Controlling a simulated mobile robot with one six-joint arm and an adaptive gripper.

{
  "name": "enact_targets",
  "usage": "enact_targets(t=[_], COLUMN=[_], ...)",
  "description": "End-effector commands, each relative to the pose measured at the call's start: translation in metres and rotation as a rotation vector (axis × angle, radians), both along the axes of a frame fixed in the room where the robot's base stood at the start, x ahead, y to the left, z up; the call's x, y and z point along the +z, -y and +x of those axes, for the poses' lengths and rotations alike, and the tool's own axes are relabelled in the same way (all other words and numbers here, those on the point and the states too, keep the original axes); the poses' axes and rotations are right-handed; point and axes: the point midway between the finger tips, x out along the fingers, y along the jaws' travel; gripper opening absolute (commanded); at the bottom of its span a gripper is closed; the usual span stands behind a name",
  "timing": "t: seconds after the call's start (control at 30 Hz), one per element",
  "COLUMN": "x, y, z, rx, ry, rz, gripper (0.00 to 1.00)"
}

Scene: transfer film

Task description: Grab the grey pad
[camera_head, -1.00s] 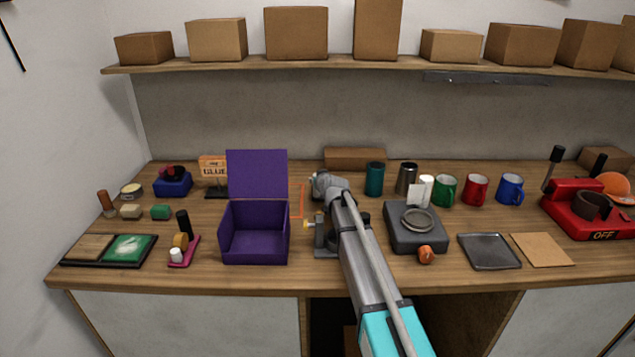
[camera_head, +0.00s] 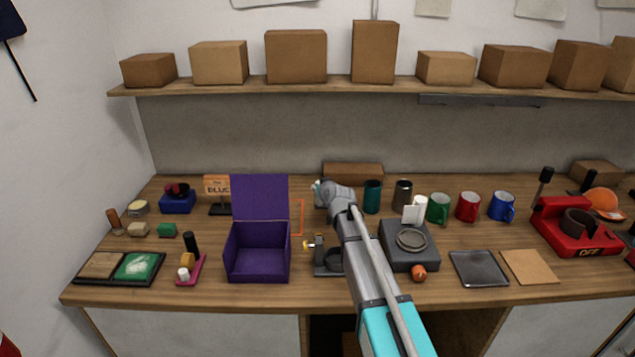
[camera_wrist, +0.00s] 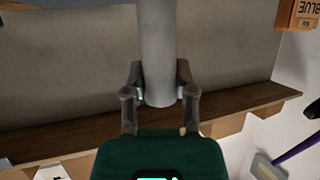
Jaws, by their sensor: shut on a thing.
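In the wrist view the fingers of my gripper (camera_wrist: 160,92) are closed around a plain grey cylinder (camera_wrist: 157,45), whose rounded end sits between them. I cannot tell whether it is the grey pad. In the head view my gripper (camera_head: 319,189) is above the bench, right of the purple box's lid; its grip is too small and hidden there to read. A dark grey flat slab (camera_head: 479,269) lies at the bench's right front, apart from my gripper. A small pale grey-beige block (camera_head: 138,229) lies at the left beside a green block (camera_head: 167,230).
An open purple box (camera_head: 258,264) stands left of my arm. A grey device (camera_head: 408,255), a teal tumbler (camera_head: 372,197), several mugs and a red press (camera_head: 575,232) stand to the right. A shelf (camera_head: 365,90) with cardboard boxes hangs above.

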Motion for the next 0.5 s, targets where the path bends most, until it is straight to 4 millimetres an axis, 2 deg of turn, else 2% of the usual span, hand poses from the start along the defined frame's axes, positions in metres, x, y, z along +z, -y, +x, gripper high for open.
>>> enact_targets(t=[0.03,0.2,0.5], x=[0.009,0.02,0.029], y=[0.003,0.007,0.011], z=[-0.016,-0.042,-0.064], rx=[0.0,0.0,0.0], ry=[0.0,0.0,0.0], rz=[0.0,0.0,0.0], gripper=[0.03,0.03,0.03])
